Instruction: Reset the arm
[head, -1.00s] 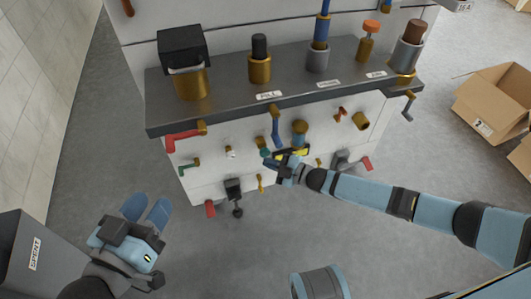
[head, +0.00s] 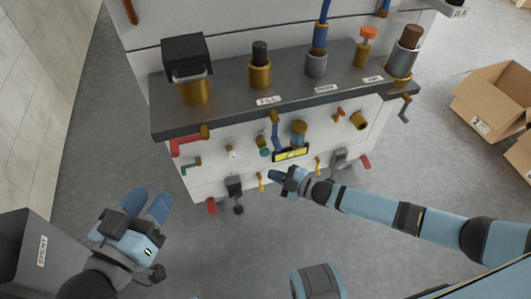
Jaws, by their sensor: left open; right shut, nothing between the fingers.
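My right gripper (head: 275,176) is shut and empty, at the end of the arm that comes in from the right. It is in front of the washer's white front panel (head: 215,181), just below a small yellow-and-black display (head: 290,153); whether it touches the panel cannot be told. My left gripper (head: 149,204) is at the lower left, its two blue fingers apart and empty, over the grey floor and away from the washer.
The panel carries a red handle (head: 187,145), a blue lever (head: 275,135) and several small valves. A grey shelf (head: 225,110) above holds brass and black fittings. A dark bin (head: 22,245) stands at left. Cardboard boxes (head: 490,103) lie at right. The floor between is clear.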

